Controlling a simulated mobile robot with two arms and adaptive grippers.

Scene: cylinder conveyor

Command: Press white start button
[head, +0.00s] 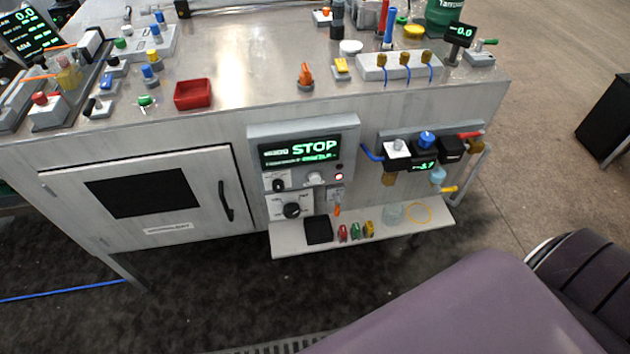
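A control panel (253,140) is set in the front of the grey machine bench, with a display (300,150) that reads STOP in green. Below the display, a small white button (315,178) sits near the middle of the panel. A small red lit button or lamp (339,177) is to its right. A black knob (291,210) is below and to the left of the white button. Nothing covers the white button. Neither of my grippers shows in the head view.
A small shelf (290,246) juts out below the panel, holding a black box (318,229) and small coloured parts. A cabinet door (150,225) is left of the panel. Valves and fittings (425,150) stick out to its right. The floor in front is partly clear.

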